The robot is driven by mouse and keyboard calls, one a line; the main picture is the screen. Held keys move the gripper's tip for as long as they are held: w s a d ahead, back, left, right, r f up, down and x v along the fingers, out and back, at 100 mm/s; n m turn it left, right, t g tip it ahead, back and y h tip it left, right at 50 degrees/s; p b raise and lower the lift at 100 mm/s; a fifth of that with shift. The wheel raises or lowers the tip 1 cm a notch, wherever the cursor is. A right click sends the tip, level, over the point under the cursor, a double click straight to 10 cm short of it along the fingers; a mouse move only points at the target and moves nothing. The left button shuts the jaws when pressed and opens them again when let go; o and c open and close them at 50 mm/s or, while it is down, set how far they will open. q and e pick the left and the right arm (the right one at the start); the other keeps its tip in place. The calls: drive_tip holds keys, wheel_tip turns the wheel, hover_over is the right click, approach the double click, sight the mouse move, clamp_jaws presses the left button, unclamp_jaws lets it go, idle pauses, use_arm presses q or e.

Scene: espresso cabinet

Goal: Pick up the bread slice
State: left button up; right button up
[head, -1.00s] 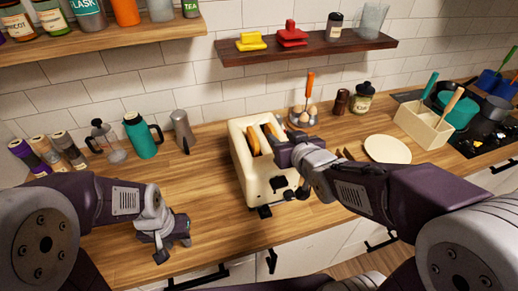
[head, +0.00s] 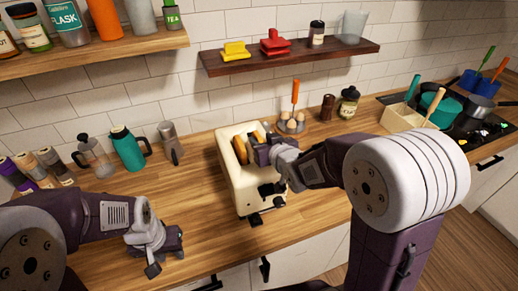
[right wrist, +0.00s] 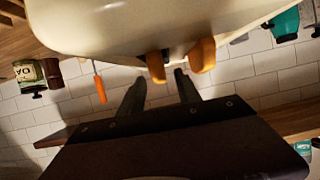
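The cream toaster (head: 236,185) stands on the counter, and two bread slices (head: 240,152) stick up from its slots. In the right wrist view one slice (right wrist: 155,66) lies just beyond the gap between my fingertips, and the other slice (right wrist: 203,55) is right of them. My right gripper (head: 262,152) is over the toaster's right side, its fingers apart. In the right wrist view the right gripper (right wrist: 160,78) holds nothing, and the toaster's body (right wrist: 130,25) fills the top. My left gripper (head: 167,257) is open and empty above the counter's front, left of the toaster.
A utensil box (head: 405,119) stands right. Counter (head: 195,205) left of the toaster is clear.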

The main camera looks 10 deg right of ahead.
drive_tip(key=shift+x, duration=1.15)
drive_tip(key=shift+s, duration=0.15)
drive_tip(key=shift+s, duration=0.1)
drive_tip(key=c, duration=0.4)
drive_tip(key=shift+a, duration=0.1)
clamp_jaws()
